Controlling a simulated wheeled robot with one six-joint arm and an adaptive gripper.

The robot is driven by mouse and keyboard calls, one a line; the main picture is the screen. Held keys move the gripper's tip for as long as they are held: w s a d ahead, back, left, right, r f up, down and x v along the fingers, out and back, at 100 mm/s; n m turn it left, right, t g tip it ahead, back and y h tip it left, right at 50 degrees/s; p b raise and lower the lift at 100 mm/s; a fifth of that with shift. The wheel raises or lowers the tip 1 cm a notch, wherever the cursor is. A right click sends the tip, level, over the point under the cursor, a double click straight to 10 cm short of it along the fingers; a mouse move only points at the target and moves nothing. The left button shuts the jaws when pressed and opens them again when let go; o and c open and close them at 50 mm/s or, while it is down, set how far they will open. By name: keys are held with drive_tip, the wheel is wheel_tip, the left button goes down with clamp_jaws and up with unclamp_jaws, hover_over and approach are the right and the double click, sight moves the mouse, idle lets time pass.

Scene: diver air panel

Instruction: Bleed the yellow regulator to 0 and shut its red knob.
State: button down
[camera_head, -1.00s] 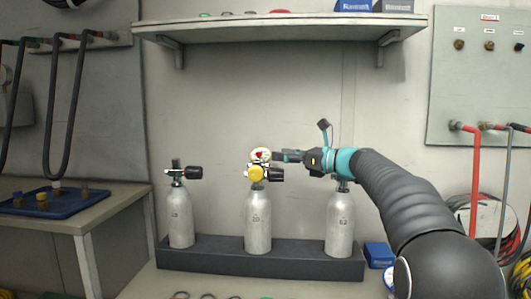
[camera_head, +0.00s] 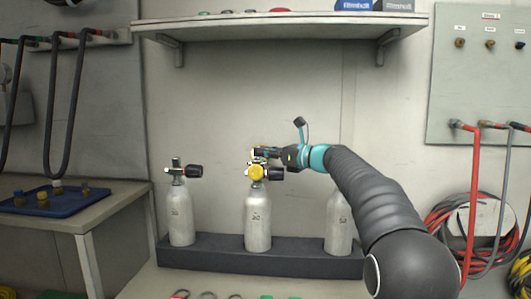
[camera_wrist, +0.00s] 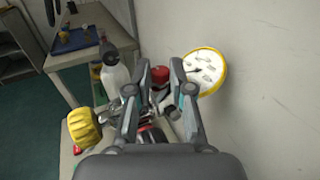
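The yellow regulator (camera_head: 256,173) sits on top of the middle grey cylinder (camera_head: 258,220). In the wrist view its yellow hand knob (camera_wrist: 84,127) shows at lower left. The white gauge with a yellow rim (camera_wrist: 208,70) is at upper right; its needle is visible but the reading is too small to tell. The red knob (camera_wrist: 160,73) shows between and beyond my finger tips, partly hidden by them. My gripper (camera_wrist: 160,68) is open, its fingers apart on either side of the red knob; I cannot tell whether they touch it. In the head view my gripper (camera_head: 266,153) hides most of the gauge.
A left cylinder (camera_head: 181,217) and a right cylinder (camera_head: 338,222) stand in the same dark rack (camera_head: 210,258). A shelf (camera_head: 280,28) hangs above. A table with a blue tray (camera_head: 45,202) is at left. A hose panel (camera_head: 480,80) is at right.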

drive_tip(key=shift+s+a+m+t+h+b, duration=0.1)
drive_tip(key=shift+s+m+t+h+b, duration=0.1)
drive_tip(key=shift+m+t+h+b, duration=0.35)
idle(0.6)
drive_tip(key=m+t, duration=0.1)
drive_tip(key=m+t+h+b, duration=0.1)
drive_tip(key=shift+s+a+t+h, duration=0.15)
drive_tip(key=shift+t+h, duration=0.1)
drive_tip(key=shift+t, duration=0.1)
drive_tip(key=shift+s+a+m+t+h+b, duration=0.15)
drive_tip(key=shift+m+t+h+b, duration=0.6)
drive_tip(key=shift+m+t+h, duration=0.8)
drive_tip(key=shift+h, duration=0.45)
drive_tip(key=c, duration=1)
unclamp_jaws()
drive_tip(key=v, duration=1.2)
